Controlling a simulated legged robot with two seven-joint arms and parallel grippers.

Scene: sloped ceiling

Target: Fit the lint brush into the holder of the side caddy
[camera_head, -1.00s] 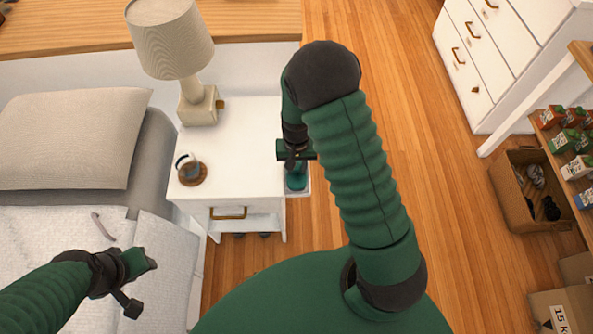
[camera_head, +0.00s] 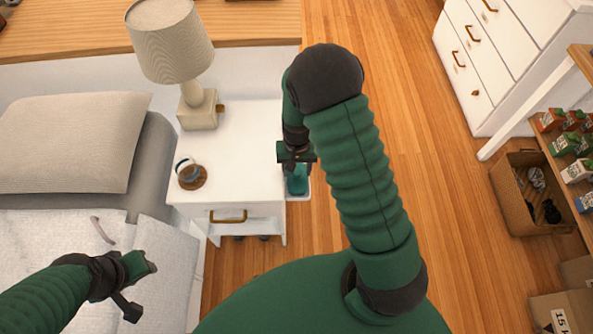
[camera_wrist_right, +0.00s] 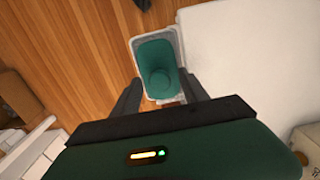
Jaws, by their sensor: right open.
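The side caddy (camera_wrist_right: 176,38) is a small pale, open box against the right side of the white nightstand (camera_head: 245,130); its rim also shows in the head view (camera_head: 306,186). The teal lint brush (camera_wrist_right: 152,53) sits inside it, with a rounded knob toward my gripper. The brush also shows in the head view (camera_head: 297,180). My right gripper (camera_wrist_right: 160,92) is open above the caddy, one finger on each side of the brush's near end, with visible gaps. Its underside contact is hidden. My left gripper (camera_head: 145,268) hovers over the bed; its jaw opening is unclear.
A lamp (camera_head: 198,108) and a mug on a round coaster (camera_head: 193,181) stand on the nightstand. The bed (camera_head: 60,235) is at left, with a curved grey item (camera_head: 102,230) on it. A basket (camera_head: 515,205) and shelf are at right. Wooden floor is clear between.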

